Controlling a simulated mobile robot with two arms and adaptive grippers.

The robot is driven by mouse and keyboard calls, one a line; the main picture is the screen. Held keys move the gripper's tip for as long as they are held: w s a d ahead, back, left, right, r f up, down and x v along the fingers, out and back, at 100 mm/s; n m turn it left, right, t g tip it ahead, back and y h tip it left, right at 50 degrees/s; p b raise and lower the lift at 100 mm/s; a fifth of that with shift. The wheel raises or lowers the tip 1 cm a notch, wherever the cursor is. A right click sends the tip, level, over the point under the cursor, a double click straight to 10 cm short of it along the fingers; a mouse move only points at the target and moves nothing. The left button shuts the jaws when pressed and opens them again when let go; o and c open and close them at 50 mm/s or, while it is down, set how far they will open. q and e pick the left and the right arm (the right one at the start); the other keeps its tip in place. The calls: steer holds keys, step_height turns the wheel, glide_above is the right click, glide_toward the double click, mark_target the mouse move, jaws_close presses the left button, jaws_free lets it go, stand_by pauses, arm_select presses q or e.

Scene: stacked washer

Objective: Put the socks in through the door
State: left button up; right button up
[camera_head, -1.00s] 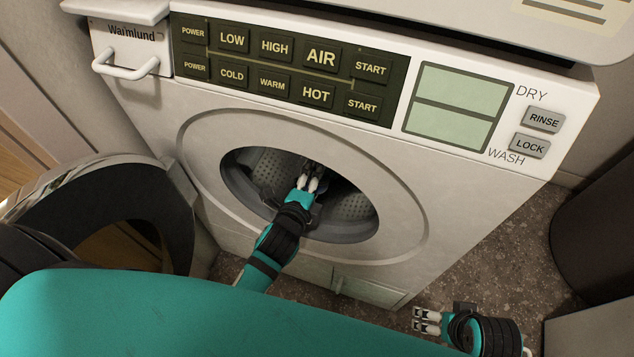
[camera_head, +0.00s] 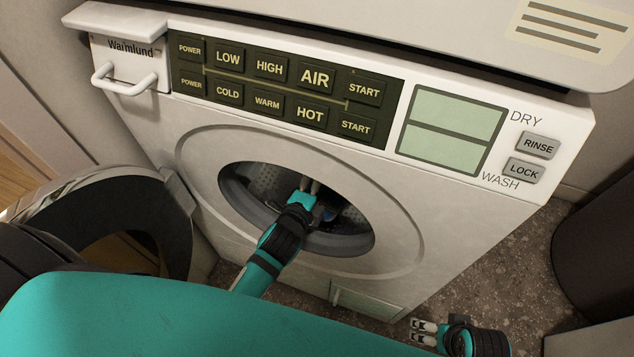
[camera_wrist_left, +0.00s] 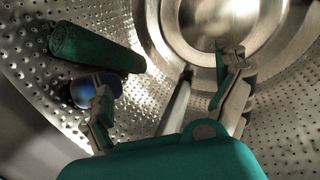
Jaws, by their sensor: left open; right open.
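My left gripper (camera_head: 310,187) reaches through the round washer opening into the drum (camera_head: 265,180). In the left wrist view its fingers (camera_wrist_left: 168,95) are spread, with nothing visible held between them. A dark green roll (camera_wrist_left: 95,47), which looks like rolled socks, lies in the drum beside the left-hand finger. A blue rounded thing (camera_wrist_left: 84,92) sits under it, partly hidden by that finger; I cannot tell what it is. A small bluish patch (camera_head: 328,214) shows beside the gripper in the head view. The door (camera_head: 178,225) stands open at the left. My right gripper (camera_head: 422,331) is open and empty, low at the right.
The washer front (camera_head: 420,215) surrounds the opening, with a button panel (camera_head: 285,85) above it. A detergent drawer (camera_head: 125,65) is at upper left. A dark bin-like object (camera_head: 600,240) stands at the right. Speckled floor (camera_head: 500,250) is clear between it and the washer.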

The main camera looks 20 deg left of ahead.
arm_select(q)
steer(key=shift+s, duration=0.1)
steer(key=v, duration=1.1)
steer(key=shift+s+r, duration=0.25)
steer(key=shift+s, duration=0.1)
steer(key=shift+a, duration=0.1)
